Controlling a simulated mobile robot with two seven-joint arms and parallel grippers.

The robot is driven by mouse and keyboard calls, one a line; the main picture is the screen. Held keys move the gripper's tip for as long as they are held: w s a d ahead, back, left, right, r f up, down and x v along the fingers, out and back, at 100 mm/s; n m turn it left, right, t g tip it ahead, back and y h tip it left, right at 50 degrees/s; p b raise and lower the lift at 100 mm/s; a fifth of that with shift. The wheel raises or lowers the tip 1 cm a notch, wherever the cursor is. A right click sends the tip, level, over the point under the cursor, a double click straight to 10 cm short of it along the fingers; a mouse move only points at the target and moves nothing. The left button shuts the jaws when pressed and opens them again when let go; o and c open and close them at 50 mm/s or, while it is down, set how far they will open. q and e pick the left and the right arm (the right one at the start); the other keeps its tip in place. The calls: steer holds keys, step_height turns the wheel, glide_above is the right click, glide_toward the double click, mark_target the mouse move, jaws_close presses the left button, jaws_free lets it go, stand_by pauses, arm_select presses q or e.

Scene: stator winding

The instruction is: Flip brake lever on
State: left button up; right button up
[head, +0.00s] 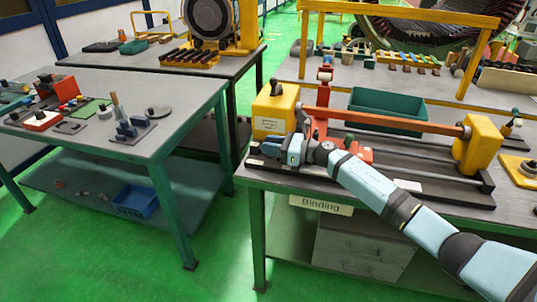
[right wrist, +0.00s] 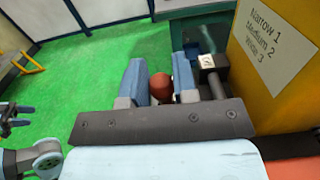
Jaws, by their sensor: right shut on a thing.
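My right gripper (head: 290,150) reaches in from the right to the left end of the winding machine (head: 400,165), beside its yellow block (head: 275,112). In the right wrist view, the fingers of my right gripper (right wrist: 158,85) are closed around a reddish-brown round knob (right wrist: 161,87), which appears to be the brake lever's knob. The lever's shaft below it is hidden by the gripper. At the left edge of the right wrist view, a small dark and blue part (right wrist: 14,117) looks like my left gripper, cut off by the frame.
The yellow block's label (right wrist: 276,40) lists Narrow 1, Medium 2 and Wide 3. A dark bolt-like part (right wrist: 211,72) stands close to the right finger. A green bin (head: 388,107) is behind the machine's orange bar (head: 385,117). Another table (head: 180,118) stands left across a green-floored gap.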

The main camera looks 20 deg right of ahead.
arm_select(q)
steer(key=shift+w+d+b, duration=0.1)
steer(key=shift+d+b, duration=0.05)
steer(key=shift+b, duration=0.3)
arm_select(e)
steer(key=shift+s+d+n+g, duration=0.1)
steer(key=shift+s+n+g, duration=0.05)
steer(key=shift+n+g, duration=0.2)
arm_select(q)
steer(key=shift+a, duration=0.2)
steer(key=shift+f, duration=0.2)
arm_select(e)
steer(key=o, duration=0.8)
arm_select(q)
steer(key=shift+d, duration=0.1)
arm_select(e)
steer(key=shift+s+d, duration=0.15)
steer(key=shift+d, duration=0.2)
arm_select(q)
steer(key=shift+f+b, duration=0.2)
steer(key=shift+b, duration=0.4)
arm_select(e)
steer(key=v, duration=1.3)
steer(key=shift+d+f, duration=0.1)
steer(key=shift+f, duration=0.05)
